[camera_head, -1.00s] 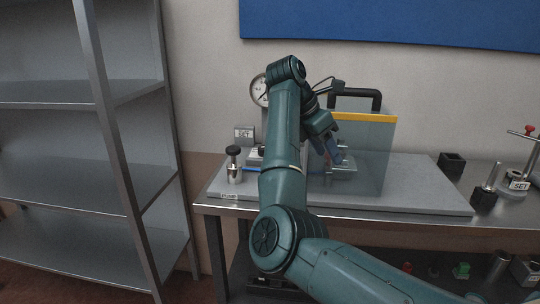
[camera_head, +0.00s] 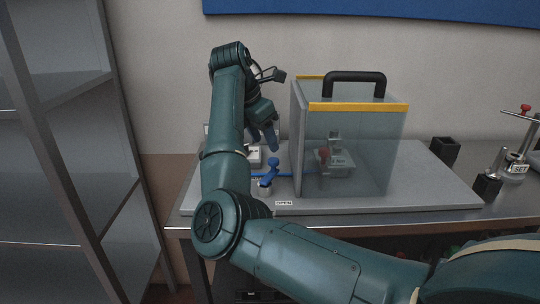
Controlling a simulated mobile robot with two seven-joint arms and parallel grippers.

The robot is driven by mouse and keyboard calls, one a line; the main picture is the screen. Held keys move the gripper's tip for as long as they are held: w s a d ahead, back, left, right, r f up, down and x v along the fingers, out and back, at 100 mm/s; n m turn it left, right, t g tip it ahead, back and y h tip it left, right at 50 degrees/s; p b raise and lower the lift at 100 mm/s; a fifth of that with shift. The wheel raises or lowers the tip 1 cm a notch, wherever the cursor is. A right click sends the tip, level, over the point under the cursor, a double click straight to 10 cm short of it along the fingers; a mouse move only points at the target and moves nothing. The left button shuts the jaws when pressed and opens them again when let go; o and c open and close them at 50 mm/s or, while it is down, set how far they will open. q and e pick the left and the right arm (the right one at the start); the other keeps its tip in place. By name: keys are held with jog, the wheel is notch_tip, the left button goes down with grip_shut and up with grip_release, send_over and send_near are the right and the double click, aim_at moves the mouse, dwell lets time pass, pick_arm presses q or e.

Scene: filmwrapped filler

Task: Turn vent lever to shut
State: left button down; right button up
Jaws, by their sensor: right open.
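The blue vent lever (camera_head: 273,167) stands on a small metal fitting on the grey bench plate, left of the clear guard box. An "OPEN" label (camera_head: 284,203) lies at the plate's front edge, just in front of it. A thin blue line runs left and right from the fitting. My right gripper (camera_head: 266,145) hangs just above and slightly left of the lever, fingers pointing down, open and empty; contact cannot be told. My right arm hides the plate's left part. My left gripper is not in view.
A clear guard box (camera_head: 375,150) with yellow edges and a black handle (camera_head: 356,77) stands close right of the lever, with a small fitting inside. A black block (camera_head: 445,150) and a "SET" stand (camera_head: 516,165) are farther right. Metal shelves (camera_head: 60,170) stand left.

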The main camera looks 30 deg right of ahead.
aim_at(271, 160)
jog(key=x, duration=0.6)
jog(key=shift+d+f, duration=0.15)
jog(key=shift+f, duration=0.05)
jog(key=c, duration=1)
jog(key=shift+w+n, duration=0.15)
jog(key=shift+n, duration=0.15)
jog(key=shift+w+a+n+t+y, duration=0.1)
jog(key=shift+w+a+n+t, duration=0.2)
jog(key=shift+n, duration=0.55)
jog(key=shift+w+a+n+t+y, duration=0.1)
jog(key=shift+a+n+t, duration=0.1)
jog(key=shift+n+t, duration=0.45)
jog(key=shift+w+a+n+t+y, duration=0.15)
jog(key=shift+a+n, duration=0.1)
jog(key=shift+n, duration=0.75)
